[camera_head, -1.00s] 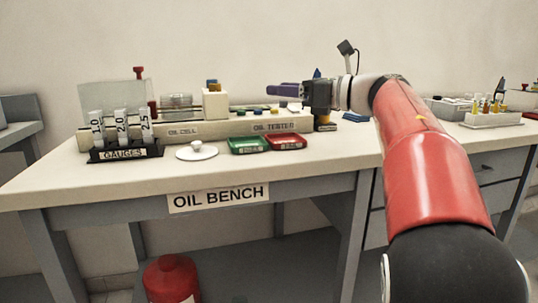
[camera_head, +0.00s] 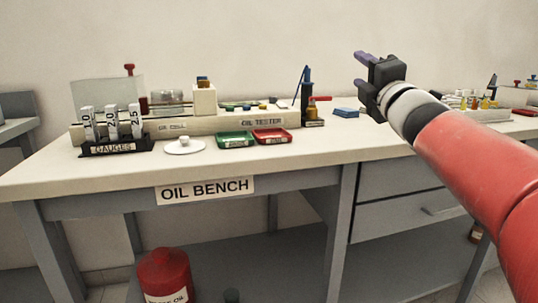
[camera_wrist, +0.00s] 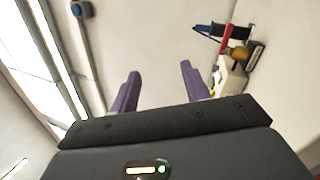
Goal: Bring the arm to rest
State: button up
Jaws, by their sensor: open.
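My gripper (camera_head: 361,72) is raised above the right part of the oil bench in the head view, with its two purple fingers apart and pointing left. In the wrist view the fingers (camera_wrist: 158,88) are spread with nothing between them. My red arm comes in from the right edge. The oil bench (camera_head: 330,165) lies below the gripper, and the gripper touches nothing that I can see.
The oil tester (camera_head: 262,122) runs along the bench, with a green tray (camera_head: 235,140) and a red tray (camera_head: 272,136) before it. The gauges rack (camera_head: 115,148) stands at the left. A blue block (camera_head: 346,112) lies below the gripper. A red canister (camera_head: 165,275) stands under the bench.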

jog(key=s+d+f+m+g+h, duration=0.25)
jog(key=s+f+m+h, duration=0.2)
jog(key=f+m, duration=0.3)
jog(key=s+d+f+m+g+h, duration=0.1)
jog(key=s+f+m+g+h, duration=0.2)
jog(key=s+f+m, duration=0.35)
jog(key=s+a+f+m+g, duration=0.2)
jog(key=s+f+m+g, duration=0.1)
jog(key=s+f, duration=0.3)
jog(key=s+a+f+m+g+y, duration=0.1)
jog(key=s+a+f+m+g, duration=0.1)
jog(key=s+f, duration=0.4)
jog(key=s+a+f+m+g+y, duration=0.1)
jog(key=s+a+f+m+g, duration=0.2)
jog(key=s+f, duration=0.4)
notch_tip(320, 180, down, 6)
jog(key=shift+r+m+g, duration=0.15)
jog(key=shift+m+g, duration=0.75)
jog(key=shift+g, duration=0.15)
jog(key=shift+a, duration=0.1)
